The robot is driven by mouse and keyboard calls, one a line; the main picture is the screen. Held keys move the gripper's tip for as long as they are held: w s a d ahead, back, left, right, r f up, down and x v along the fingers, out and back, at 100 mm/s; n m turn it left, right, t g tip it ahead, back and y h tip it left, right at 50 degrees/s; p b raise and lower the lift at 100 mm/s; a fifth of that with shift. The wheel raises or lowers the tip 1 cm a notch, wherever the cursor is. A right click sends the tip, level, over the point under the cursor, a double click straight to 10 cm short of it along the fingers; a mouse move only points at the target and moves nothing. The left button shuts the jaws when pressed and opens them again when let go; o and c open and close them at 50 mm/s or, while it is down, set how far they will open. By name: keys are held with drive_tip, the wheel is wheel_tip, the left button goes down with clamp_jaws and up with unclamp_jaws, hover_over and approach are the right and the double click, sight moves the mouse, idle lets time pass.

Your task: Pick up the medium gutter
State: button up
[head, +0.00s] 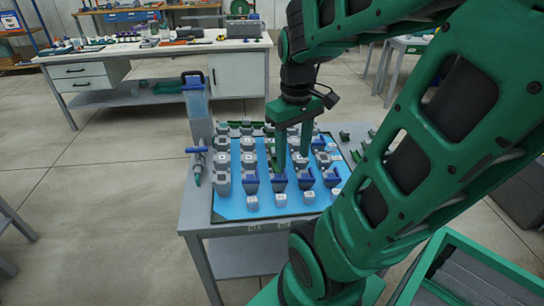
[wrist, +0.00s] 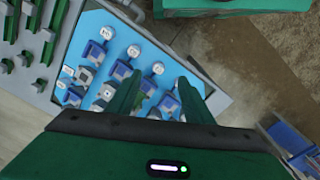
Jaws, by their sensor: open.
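Green gutter-like pieces lie on the grey table top beside the blue board; in the wrist view one longer green piece (wrist: 48,46) is at the upper left with shorter ones around it. In the head view, small green pieces (head: 366,144) show at the table's right, partly hidden by my arm. I cannot tell which one is the medium gutter. My gripper (head: 292,163) points down over the blue board, its two green fingers apart with nothing held between them. It also shows in the wrist view (wrist: 160,88), to the right of the green pieces.
The blue board (head: 234,207) carries rows of grey and blue fittings with white tags, below my fingers. A blue-handled valve (head: 197,160) is at the left edge. A workbench (head: 160,48) stands behind.

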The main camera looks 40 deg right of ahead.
sight(275, 155)
drive_tip(key=w+d+f+n, duration=0.1)
drive_tip(key=w+d+n, duration=0.45)
drive_tip(key=w, duration=0.25)
drive_tip(key=w+d+f+n, duration=0.1)
drive_tip(key=w+d+n, duration=0.3)
drive_tip(key=w+n, duration=0.3)
drive_tip(key=shift+t, duration=0.3)
drive_tip(key=f, duration=0.3)
drive_tip(key=w+f, duration=0.1)
drive_tip(key=f, duration=0.3)
drive_tip(key=d+f, duration=0.1)
drive_tip(key=f, duration=0.2)
drive_tip(key=shift+w+f, duration=0.2)
drive_tip(key=shift+f, duration=0.15)
drive_tip(key=c, duration=1.2)
